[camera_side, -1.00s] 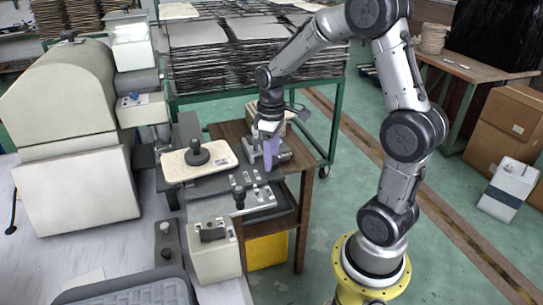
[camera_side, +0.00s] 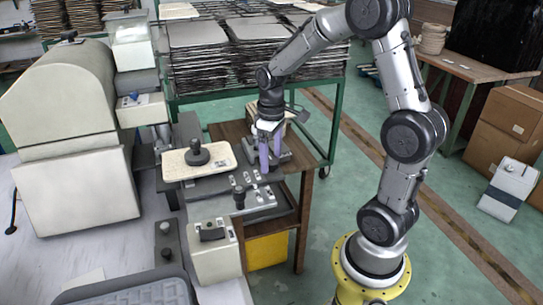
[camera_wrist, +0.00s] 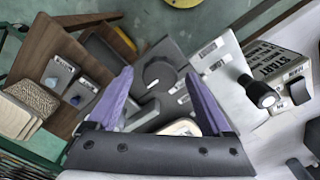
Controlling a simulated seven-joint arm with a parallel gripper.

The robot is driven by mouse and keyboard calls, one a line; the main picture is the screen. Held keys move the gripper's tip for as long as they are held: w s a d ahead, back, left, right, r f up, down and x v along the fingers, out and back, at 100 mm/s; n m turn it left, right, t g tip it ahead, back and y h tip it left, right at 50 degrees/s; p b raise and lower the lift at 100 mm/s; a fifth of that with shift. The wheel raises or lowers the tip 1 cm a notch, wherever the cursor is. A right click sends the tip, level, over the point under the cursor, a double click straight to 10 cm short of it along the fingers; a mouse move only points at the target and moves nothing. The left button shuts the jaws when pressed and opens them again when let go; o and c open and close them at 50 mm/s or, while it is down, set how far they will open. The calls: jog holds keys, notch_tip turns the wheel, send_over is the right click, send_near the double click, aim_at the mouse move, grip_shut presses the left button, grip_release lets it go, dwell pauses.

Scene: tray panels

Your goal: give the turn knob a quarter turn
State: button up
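My gripper (camera_side: 269,162) has two purple fingers, spread apart with nothing between their tips, and it points down over the panels by the wooden table. In the wrist view my gripper (camera_wrist: 162,82) frames a round grey disc with a slot (camera_wrist: 160,75) on a dark grey panel. The disc looks like the turn knob, but I cannot be sure. The fingers appear on either side of it; contact cannot be told. In the side view the fingers and arm hide that spot. A dark knob (camera_side: 197,154) stands on a cream plate to the left.
A black knob with a pale end (camera_wrist: 258,91) is by a panel marked START (camera_wrist: 275,62). Small switch boxes (camera_wrist: 60,72) sit on the wooden table (camera_wrist: 45,45). A cream control box (camera_side: 215,262) stands in front. A large machine (camera_side: 75,135) fills the left.

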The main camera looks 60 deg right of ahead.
aim_at(271, 161)
notch_tip(271, 161, up, 14)
dwell(0.8)
jog(key=shift+f, duration=0.15)
jog(key=s+a+r+n+t, duration=0.2)
jog(key=s+a+r, duration=0.3)
jog(key=a, duration=0.3)
jog(key=s+a+f+m+t, duration=0.1)
jog(key=s+a+f, duration=0.1)
jog(key=s+f, duration=0.1)
jog(key=s+a+f+m+t, duration=0.1)
jog(key=s+a+f+t, duration=0.1)
jog(key=s, duration=0.4)
jog(key=shift+s+a+f+t, duration=0.3)
jog(key=shift+a+f, duration=0.5)
jog(key=shift+f, duration=0.25)
